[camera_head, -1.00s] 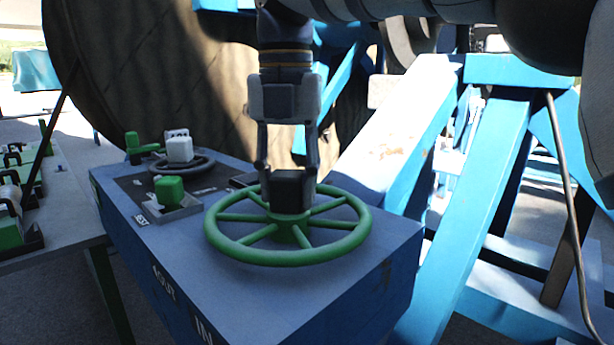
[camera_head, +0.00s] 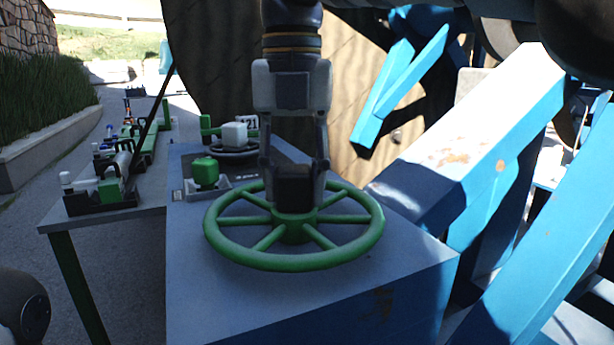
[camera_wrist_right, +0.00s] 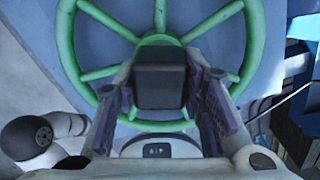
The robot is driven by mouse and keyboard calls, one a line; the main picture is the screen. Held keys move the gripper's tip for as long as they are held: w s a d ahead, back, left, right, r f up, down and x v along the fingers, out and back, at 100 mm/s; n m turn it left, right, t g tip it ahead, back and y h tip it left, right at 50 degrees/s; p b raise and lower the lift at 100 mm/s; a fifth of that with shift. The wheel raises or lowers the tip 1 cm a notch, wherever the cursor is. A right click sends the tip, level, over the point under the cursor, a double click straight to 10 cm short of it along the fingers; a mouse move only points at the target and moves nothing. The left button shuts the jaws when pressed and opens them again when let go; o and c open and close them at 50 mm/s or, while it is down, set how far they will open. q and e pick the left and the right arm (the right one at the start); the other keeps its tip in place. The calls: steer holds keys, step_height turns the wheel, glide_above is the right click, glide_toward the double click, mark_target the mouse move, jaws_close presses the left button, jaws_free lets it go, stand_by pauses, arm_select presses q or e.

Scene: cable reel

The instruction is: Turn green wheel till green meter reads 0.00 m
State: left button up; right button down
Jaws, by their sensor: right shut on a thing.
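The green wheel (camera_head: 294,262) lies flat on top of the blue-grey console, with several spokes and a dark block (camera_head: 294,187) at its hub. My right gripper (camera_head: 293,180) points straight down with its fingers on either side of this block, shut on it. The wrist view also shows the wheel (camera_wrist_right: 72,62) and the block (camera_wrist_right: 160,78) between the fingers. A small number display (camera_head: 250,122) stands at the console's back; its reading is mostly hidden, and I cannot tell whether it is the green meter. My left gripper is not in view.
A side table (camera_head: 100,222) with green devices stands left. Blue beams (camera_head: 470,150) rise close on the right, and a large reel (camera_head: 230,60) stands behind.

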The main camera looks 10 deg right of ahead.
steer(key=shift+f+n, duration=0.1)
steer(key=shift+n, duration=2)
steer(key=c, duration=1)
jaws_free()
steer(key=shift+c, duration=0.2)
